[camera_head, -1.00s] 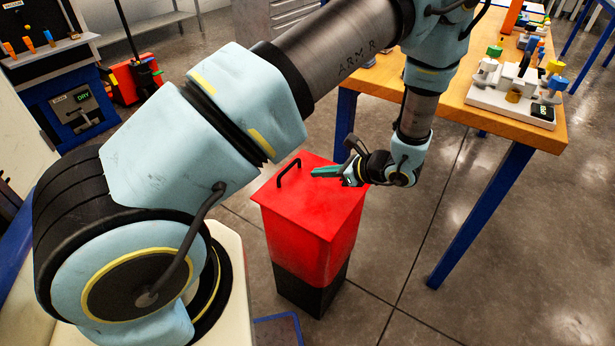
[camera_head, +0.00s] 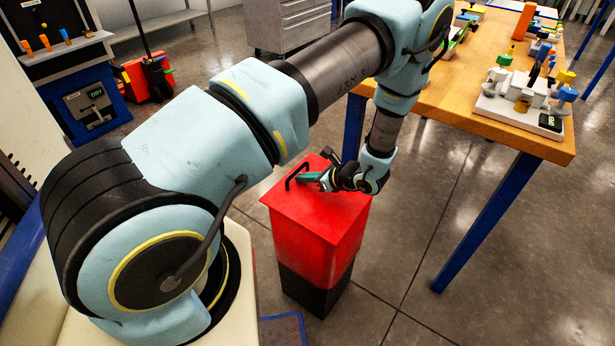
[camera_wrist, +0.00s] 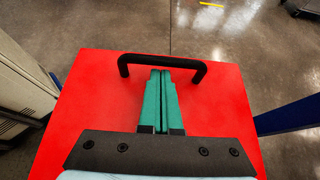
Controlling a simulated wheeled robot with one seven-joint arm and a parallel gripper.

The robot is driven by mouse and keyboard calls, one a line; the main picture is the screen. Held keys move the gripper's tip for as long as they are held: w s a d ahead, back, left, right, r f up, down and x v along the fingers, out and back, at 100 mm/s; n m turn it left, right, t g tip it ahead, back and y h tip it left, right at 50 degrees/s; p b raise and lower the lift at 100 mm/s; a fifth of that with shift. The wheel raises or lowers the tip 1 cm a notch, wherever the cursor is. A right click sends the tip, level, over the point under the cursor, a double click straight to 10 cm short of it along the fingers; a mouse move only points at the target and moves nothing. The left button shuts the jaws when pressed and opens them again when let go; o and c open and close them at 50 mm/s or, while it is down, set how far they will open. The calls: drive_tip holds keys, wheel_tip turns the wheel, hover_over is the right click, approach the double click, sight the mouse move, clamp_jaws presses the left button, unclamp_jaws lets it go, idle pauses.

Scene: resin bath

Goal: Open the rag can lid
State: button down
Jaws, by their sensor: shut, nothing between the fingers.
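The rag can (camera_head: 318,245) is a tall red bin with a black lower part, standing upright on the floor. Its flat red lid (camera_head: 300,208) is down on top, with a black bar handle (camera_head: 290,176) near the left edge. In the wrist view the red lid (camera_wrist: 85,100) fills the middle, and the handle (camera_wrist: 190,61) spans its far side. My gripper (camera_head: 303,177) is low over the lid, its green fingers (camera_wrist: 161,75) shut together and empty. The fingertips reach to the handle's bar, within its span; I cannot tell if they touch it.
A wooden workbench (camera_head: 450,105) with blue legs and several fixtures stands to the right. A blue dry station (camera_head: 90,105) and a red wheeled cart (camera_head: 148,78) are at the back left. The floor to the right of the can is clear.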

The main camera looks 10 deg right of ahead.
drive_tip(key=shift+s+d+r+t+y+b, duration=0.2)
drive_tip(key=shift+r+t+y+b, duration=0.15)
drive_tip(key=shift+r, duration=0.45)
drive_tip(key=shift+s+d+r+t+y+b, duration=0.1)
drive_tip(key=shift+d+r+t+y+b, duration=0.2)
drive_tip(key=shift+r, duration=0.45)
drive_tip(key=s+d+r+t+y+b, duration=0.2)
drive_tip(key=s+d+r+t+y, duration=0.3)
drive_tip(key=s+d+r, duration=0.6)
drive_tip(key=shift+s+r+t+b, duration=0.4)
drive_tip(key=shift+s+r, duration=0.3)
drive_tip(key=shift+r, duration=0.25)
drive_tip(key=shift+d+y, duration=0.1)
drive_tip(key=shift+y, duration=0.15)
